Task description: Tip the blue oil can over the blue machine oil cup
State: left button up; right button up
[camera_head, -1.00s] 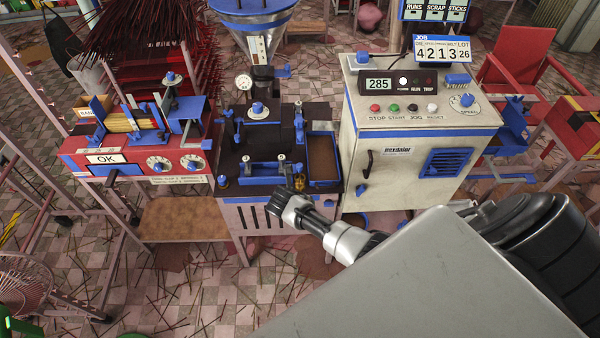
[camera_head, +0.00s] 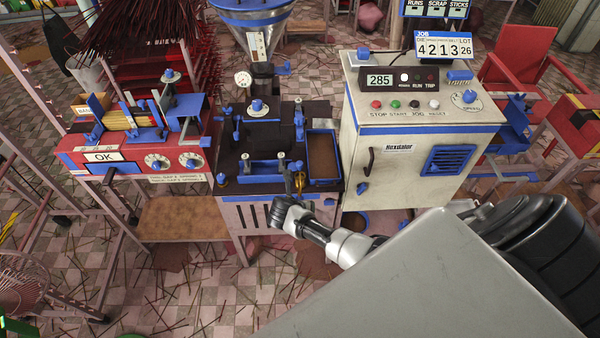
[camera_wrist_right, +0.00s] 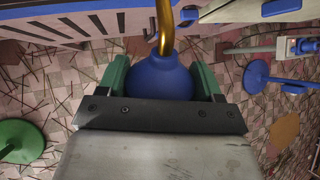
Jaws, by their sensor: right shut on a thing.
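My right gripper (camera_wrist_right: 160,82) is shut on the blue oil can (camera_wrist_right: 158,76), its green fingers on either side of the round blue body. The brass spout (camera_wrist_right: 166,24) points up and away from the wrist. In the head view my right gripper (camera_head: 297,192) is at the front edge of the dark machine top (camera_head: 240,188), and my wrist hides most of the can. Several small blue fittings sit on this machine. I cannot tell for certain which is the oil cup. My left gripper is not in view.
A white control cabinet (camera_head: 400,165) stands close to the right of the machine. A red bench with dials (camera_head: 135,165) stands to the left, above a wooden shelf (camera_head: 185,218). A hopper (camera_head: 252,28) rises behind. Sticks litter the floor.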

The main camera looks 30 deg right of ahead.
jog(key=shift+w+d+f+t+h+b, duration=0.1)
jog(key=shift+f+t+h+b, duration=0.5)
jog(key=shift+f+b, duration=0.7)
jog(key=shift+r+b, duration=0.15)
jog(key=shift+b, duration=0.2)
jog(key=shift+w, duration=0.1)
